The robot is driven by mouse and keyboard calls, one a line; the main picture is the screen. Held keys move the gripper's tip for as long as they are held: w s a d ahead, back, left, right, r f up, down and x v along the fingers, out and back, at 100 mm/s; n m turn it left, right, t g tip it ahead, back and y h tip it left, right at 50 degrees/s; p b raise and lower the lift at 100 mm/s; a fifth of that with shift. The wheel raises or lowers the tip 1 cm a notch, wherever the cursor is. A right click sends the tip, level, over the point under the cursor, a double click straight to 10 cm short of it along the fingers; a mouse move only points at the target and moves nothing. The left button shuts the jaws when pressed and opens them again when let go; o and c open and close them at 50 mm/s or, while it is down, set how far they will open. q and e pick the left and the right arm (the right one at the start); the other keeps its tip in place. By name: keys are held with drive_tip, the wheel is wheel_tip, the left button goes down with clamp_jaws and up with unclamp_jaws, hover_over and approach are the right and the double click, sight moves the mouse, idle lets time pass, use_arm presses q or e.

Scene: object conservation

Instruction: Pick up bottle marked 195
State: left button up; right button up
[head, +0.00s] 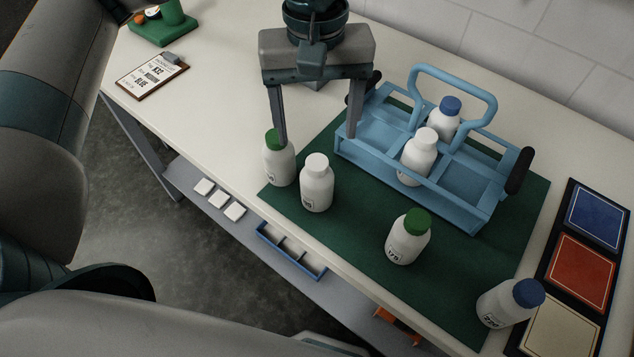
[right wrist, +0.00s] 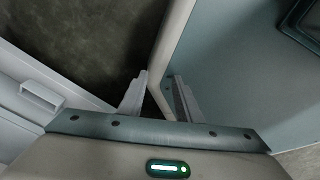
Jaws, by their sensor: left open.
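My left gripper (head: 316,138) is open and points down, its fingers apart with nothing between them, above the back-left part of the green mat (head: 370,235). A green-capped bottle (head: 279,165) stands at the left finger, its label too small to read. A white-capped bottle (head: 317,188) stands in front of the gripper, label also unclear. Another green-capped bottle (head: 407,242) stands mid-mat with a number resembling 179. I cannot tell which is 195. My right gripper (right wrist: 158,95) is open and empty in the right wrist view.
A blue carrier (head: 470,204) with a raised handle holds a white-capped bottle (head: 416,160) and a blue-capped bottle (head: 445,118). A clipboard (head: 151,77) lies at the left. A dark board (head: 574,255) with coloured squares lies at the right. White table is bare around the clipboard.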

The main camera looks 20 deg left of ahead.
sight(316, 161)
use_arm(q)
drive_tip(key=shift+f, duration=0.8)
wheel_tip(316, 161, down, 4)
drive_tip(key=shift+r+p, duration=0.1)
drive_tip(key=shift+p, duration=0.75)
drive_tip(key=shift+f, duration=0.6)
use_arm(e)
drive_tip(key=shift+s+d+r, duration=0.1)
drive_tip(key=shift+s+r, duration=0.2)
drive_tip(key=shift+r, duration=0.25)
drive_tip(key=shift+s+d+r, duration=0.1)
drive_tip(key=shift+s+r, duration=0.15)
drive_tip(key=shift+r, duration=0.25)
use_arm(q)
drive_tip(key=shift+w+a+f+p, duration=0.1)
drive_tip(key=shift+w+f+p, duration=0.05)
drive_tip(key=shift+f+p, duration=0.6)
wheel_tip(316, 161, down, 3)
drive_tip(key=shift+w+r+p, duration=0.15)
drive_tip(key=shift+r+p, duration=0.05)
drive_tip(key=shift+p, duration=0.7)
drive_tip(key=shift+f, duration=0.55)
use_arm(e)
wheel_tip(316, 161, up, 3)
drive_tip(key=shift+a+r, duration=0.1)
